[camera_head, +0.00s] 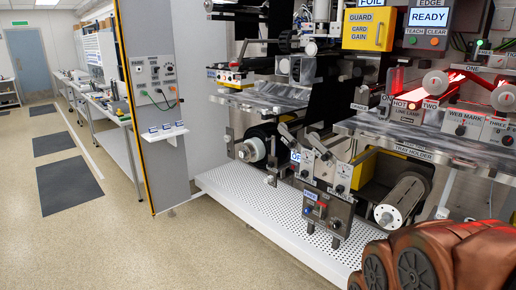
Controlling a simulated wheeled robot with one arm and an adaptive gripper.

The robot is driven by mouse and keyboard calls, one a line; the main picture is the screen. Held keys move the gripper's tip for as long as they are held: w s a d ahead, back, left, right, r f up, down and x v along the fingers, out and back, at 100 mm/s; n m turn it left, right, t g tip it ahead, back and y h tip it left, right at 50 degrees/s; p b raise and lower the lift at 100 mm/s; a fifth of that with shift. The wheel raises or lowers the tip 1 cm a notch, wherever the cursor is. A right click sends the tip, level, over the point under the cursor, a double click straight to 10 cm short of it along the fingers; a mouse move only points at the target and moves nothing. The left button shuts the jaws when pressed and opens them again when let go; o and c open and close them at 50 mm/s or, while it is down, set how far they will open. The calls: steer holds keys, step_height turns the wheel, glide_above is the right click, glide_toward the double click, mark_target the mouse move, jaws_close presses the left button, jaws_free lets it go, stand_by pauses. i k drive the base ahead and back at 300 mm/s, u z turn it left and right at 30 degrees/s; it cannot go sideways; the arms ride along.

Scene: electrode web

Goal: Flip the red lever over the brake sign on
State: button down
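The electrode web machine fills the middle and right of the head view. On its low front stand is a metal control panel (328,208) with a small red part (321,206), which may be the red lever. A small blue sign (310,195) sits just above and left of it. Its lettering is too small to read for certain, so I cannot tell whether it is the brake sign. Two grey lever arms (316,142) tilt up above a higher panel with blue labels (296,157). My gripper is not in view.
A white perforated platform (250,207) runs under the machine front. A metal roller (402,197) sticks out at the right. A grey panel post (155,110) stands to the left. The beige floor (190,245) is open at front left, with dark mats (68,185) farther back.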

mark_target(321, 204)
steer(key=i, duration=2.7)
steer(key=u, duration=0.65)
